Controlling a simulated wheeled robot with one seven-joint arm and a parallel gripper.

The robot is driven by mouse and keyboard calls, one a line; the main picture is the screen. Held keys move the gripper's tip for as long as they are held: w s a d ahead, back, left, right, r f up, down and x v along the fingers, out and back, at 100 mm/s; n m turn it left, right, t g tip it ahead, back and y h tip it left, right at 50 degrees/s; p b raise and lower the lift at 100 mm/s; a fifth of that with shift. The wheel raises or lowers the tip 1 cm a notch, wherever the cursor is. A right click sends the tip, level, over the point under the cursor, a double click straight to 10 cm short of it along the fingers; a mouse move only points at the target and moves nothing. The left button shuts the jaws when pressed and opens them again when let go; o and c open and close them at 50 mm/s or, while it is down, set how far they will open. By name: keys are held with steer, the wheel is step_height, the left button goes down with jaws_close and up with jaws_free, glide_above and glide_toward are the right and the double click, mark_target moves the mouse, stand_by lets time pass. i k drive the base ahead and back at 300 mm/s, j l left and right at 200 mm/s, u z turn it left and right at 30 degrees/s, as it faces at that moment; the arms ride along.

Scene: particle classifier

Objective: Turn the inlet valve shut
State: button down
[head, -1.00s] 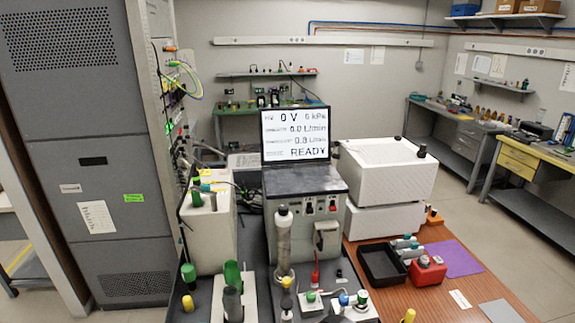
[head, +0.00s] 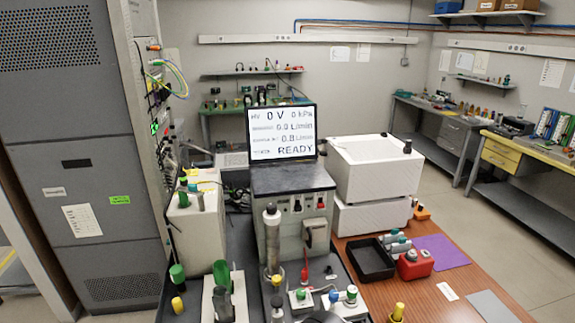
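The classifier stands in the middle of the head view, with a grey metal cylinder (head: 272,240) upright in front of its box (head: 291,183). A screen (head: 281,137) on top reads 0 V, 0 kPa, two L/min lines and READY. A red fitting (head: 304,275) is beside the cylinder. I cannot tell which is the inlet valve or how it is turned. My gripper is not in view.
A white box (head: 375,165) stands right of the screen. A tall grey cabinet (head: 75,140) is at the left. Open floor (head: 440,200) lies at the right.

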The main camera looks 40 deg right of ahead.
mark_target(301, 293)
steer(key=z, duration=1.45)
